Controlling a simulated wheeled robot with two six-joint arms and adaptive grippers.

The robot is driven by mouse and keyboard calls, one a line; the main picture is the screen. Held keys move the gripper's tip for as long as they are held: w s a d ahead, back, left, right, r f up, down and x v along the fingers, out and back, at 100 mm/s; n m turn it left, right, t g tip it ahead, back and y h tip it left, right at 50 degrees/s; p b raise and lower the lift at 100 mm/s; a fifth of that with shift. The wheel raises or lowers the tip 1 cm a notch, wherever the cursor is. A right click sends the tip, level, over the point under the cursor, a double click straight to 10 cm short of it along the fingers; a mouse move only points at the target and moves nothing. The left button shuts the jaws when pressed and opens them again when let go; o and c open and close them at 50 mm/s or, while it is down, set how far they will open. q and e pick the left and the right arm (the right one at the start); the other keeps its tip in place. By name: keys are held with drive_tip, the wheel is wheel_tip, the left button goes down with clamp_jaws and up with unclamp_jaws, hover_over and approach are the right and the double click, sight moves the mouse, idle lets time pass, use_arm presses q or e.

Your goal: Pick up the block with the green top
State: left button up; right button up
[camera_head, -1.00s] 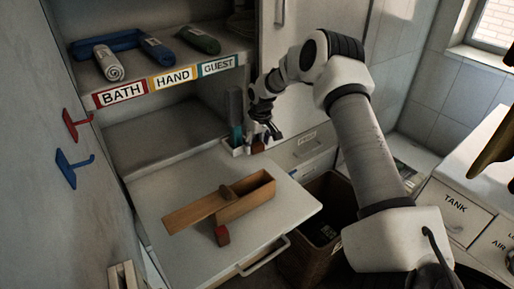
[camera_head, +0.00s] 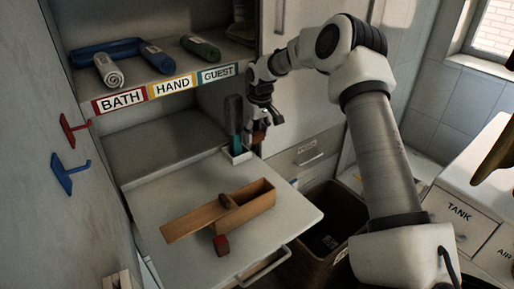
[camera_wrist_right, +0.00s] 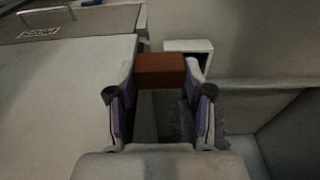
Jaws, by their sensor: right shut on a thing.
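My right gripper (camera_head: 260,122) is shut on a small brown-red block (camera_head: 258,137) near the back right corner of the white pull-out board (camera_head: 150,200). In the right wrist view, the block (camera_wrist_right: 160,70) spans the gap between the fingertips of my right gripper (camera_wrist_right: 160,85). The face turned to the wrist camera is plain orange-brown. No green top shows on it in either view. A small block with a red end (camera_head: 221,244) lies on the board. My left gripper is not in view.
A wooden box (camera_head: 250,202) with a slanted lid (camera_head: 190,223) lies on the board. A white holder (camera_head: 238,156) with a dark and teal upright item (camera_head: 235,122) stands beside the gripper. A brown bin (camera_head: 325,225) is right of the board. Rolled towels (camera_head: 108,70) lie on the shelf.

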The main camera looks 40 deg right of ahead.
sight(256, 133)
wheel_tip(256, 133, up, 3)
drive_tip(key=shift+r, duration=0.15)
drive_tip(key=s+a+b, duration=0.4)
drive_tip(key=s+a, duration=0.8)
drive_tip(key=a, duration=0.3)
drive_tip(key=shift+s+a+b, duration=0.15)
drive_tip(key=shift+b, duration=0.25)
